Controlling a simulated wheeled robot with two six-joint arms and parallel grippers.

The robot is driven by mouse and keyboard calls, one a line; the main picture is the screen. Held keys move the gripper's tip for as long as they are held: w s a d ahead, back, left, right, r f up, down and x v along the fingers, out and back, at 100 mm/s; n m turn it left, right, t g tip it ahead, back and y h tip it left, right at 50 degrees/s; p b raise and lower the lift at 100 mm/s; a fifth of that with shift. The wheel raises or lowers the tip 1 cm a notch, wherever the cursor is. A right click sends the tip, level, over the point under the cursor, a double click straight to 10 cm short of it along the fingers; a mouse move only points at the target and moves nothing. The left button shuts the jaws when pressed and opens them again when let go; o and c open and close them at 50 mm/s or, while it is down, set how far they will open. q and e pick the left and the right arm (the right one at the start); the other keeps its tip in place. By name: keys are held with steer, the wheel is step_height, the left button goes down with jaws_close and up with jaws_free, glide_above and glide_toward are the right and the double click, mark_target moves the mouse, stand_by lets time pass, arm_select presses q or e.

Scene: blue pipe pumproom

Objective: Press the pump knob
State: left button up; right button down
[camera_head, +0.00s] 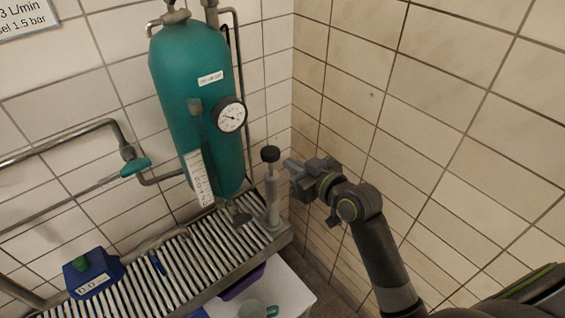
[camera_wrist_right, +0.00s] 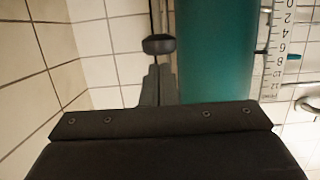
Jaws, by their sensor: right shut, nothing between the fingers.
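The pump knob (camera_head: 270,154) is a black cap on top of an upright grey pump cylinder (camera_head: 272,200) at the right end of a slatted rack. In the right wrist view the dark knob (camera_wrist_right: 159,44) shows just beyond the fingertips. My right gripper (camera_head: 288,163) comes in from the right and is just right of the knob, near its height. Its fingers (camera_wrist_right: 158,70) are shut and empty. Whether they touch the knob cannot be told. My left gripper is not in view.
A teal tank (camera_head: 195,90) with a pressure gauge (camera_head: 231,115) stands left of the pump. The slatted rack (camera_head: 190,262) carries a blue box (camera_head: 92,272) with a green button. A tiled wall (camera_head: 440,120) is close on the right. A white surface with a mug (camera_head: 257,309) is below.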

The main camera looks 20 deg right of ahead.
steer(key=v, duration=0.3)
steer(key=shift+s+r, duration=0.1)
steer(key=shift+s, duration=0.2)
stand_by(1.5)
step_height(320, 180, up, 6)
steer(key=b, duration=0.4)
steer(key=shift+w, duration=0.4)
